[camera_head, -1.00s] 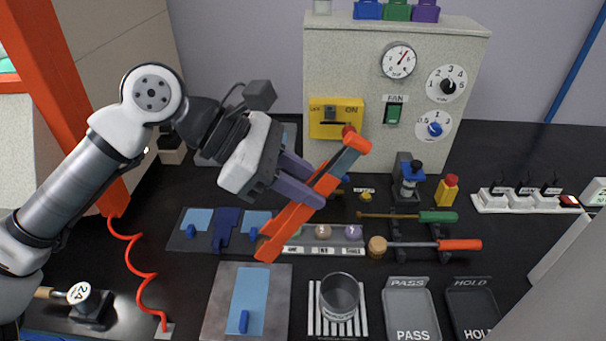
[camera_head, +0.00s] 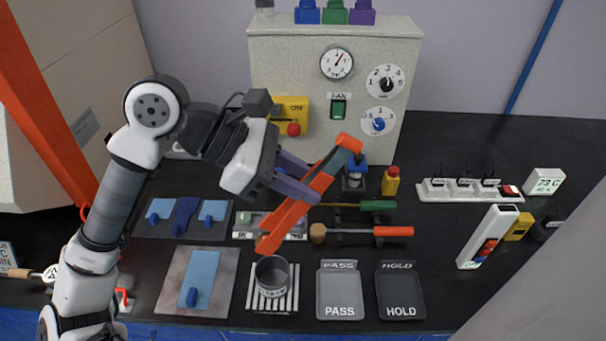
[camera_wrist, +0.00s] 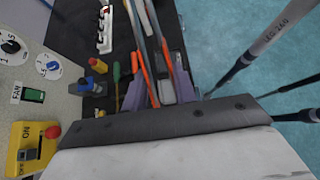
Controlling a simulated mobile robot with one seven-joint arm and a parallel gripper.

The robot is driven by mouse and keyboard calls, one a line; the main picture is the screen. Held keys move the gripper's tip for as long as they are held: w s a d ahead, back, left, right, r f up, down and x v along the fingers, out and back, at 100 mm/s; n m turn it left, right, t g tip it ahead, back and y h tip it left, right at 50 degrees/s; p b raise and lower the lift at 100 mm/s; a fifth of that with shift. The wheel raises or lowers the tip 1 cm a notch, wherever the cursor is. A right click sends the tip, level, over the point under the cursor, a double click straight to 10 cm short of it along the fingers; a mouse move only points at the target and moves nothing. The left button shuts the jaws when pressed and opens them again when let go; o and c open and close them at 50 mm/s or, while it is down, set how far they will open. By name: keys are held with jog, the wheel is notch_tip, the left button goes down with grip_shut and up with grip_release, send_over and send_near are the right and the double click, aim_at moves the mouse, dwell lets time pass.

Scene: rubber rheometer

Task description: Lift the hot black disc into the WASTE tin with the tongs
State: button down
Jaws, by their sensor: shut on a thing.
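My gripper (camera_head: 297,181), with purple fingers, is shut on the orange-red tongs (camera_head: 290,212). The tongs are held tilted above the bench, with a blue-grey part near their upper end. In the wrist view the tongs (camera_wrist: 148,72) run out between my fingers. A grey open tin (camera_head: 271,272) stands on a striped mat; I take it for the WASTE tin, but its label is not readable. In the head view the tongs' lower end appears just above the tin's rim; the height between them is unclear. I cannot make out the black disc in either view.
A grey machine (camera_head: 290,65) with dials stands behind. The PASS tray (camera_head: 340,292) and HOLD tray (camera_head: 401,290) lie right of the tin. A metal plate with a blue pad (camera_head: 201,275) lies left. Two handled tools (camera_head: 378,231) lie behind the trays.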

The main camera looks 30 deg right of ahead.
dwell(0.4)
notch_tip(320, 180, down, 9)
jog(key=b, duration=0.4)
dwell(0.5)
jog(key=c, duration=1.5)
grip_release()
jog(key=shift+c, duration=0.2)
notch_tip(320, 180, up, 10)
jog(key=p, duration=0.3)
jog(key=shift+p, duration=0.35)
